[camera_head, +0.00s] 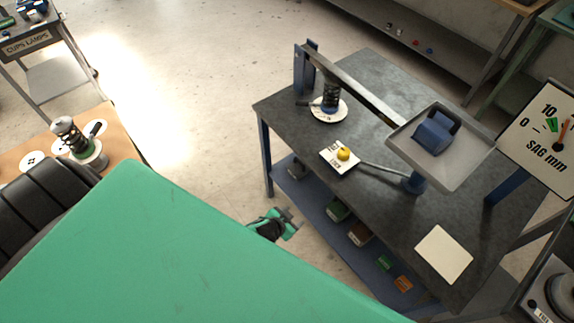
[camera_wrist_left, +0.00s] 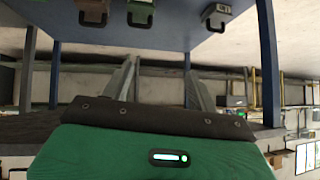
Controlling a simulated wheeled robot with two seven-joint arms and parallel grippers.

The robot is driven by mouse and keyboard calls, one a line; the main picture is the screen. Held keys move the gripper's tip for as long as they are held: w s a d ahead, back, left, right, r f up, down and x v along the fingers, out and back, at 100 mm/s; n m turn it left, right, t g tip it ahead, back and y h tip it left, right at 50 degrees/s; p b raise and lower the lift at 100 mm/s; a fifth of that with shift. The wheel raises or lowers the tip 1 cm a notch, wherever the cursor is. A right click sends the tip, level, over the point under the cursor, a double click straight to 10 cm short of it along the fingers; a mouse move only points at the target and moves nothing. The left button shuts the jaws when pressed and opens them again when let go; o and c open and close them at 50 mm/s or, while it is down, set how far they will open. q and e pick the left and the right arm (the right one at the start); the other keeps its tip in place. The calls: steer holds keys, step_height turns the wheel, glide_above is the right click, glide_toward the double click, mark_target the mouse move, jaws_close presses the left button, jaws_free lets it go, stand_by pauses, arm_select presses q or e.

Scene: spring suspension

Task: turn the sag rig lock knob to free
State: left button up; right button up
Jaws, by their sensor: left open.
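The lock knob (camera_head: 343,154) is a small yellow knob on a white labelled plate (camera_head: 336,160) on the dark sag rig table (camera_head: 375,70). The label is too small to read. My left gripper (camera_head: 289,221) is open and empty, off the table's near left side and well apart from the knob. In the left wrist view its fingers (camera_wrist_left: 162,85) are spread. My right gripper is not in view.
A SAG mm board (camera_head: 545,140) stands at the right. A cream pad (camera_head: 443,254) lies on the table's near right.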

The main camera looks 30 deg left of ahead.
arm_select(q)
steer(key=shift+g+y, duration=0.3)
steer(key=shift+g, duration=0.1)
steer(key=shift+s+a+f, duration=0.2)
steer(key=shift+s+f, duration=0.4)
steer(key=shift+f, duration=0.2)
steer(key=shift+s+a+f, duration=0.2)
steer(key=shift+s+f, duration=0.4)
steer(key=shift+f, duration=0.15)
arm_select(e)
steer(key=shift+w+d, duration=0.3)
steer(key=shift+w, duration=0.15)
arm_select(q)
steer(key=s+f+g, duration=0.2)
steer(key=s+f, duration=0.4)
steer(key=s, duration=0.6)
steer(key=s+a+f+g, duration=0.1)
steer(key=s+f+g, duration=0.2)
steer(key=s, duration=0.9)
steer(key=s+a+f+n+g+y, duration=0.1)
steer(key=s+f+g, duration=0.1)
steer(key=s+f, duration=0.6)
steer(key=s, duration=0.4)
steer(key=shift+s+f+g, duration=0.3)
steer(key=shift+f+g, duration=0.05)
steer(key=shift+g, duration=0.05)
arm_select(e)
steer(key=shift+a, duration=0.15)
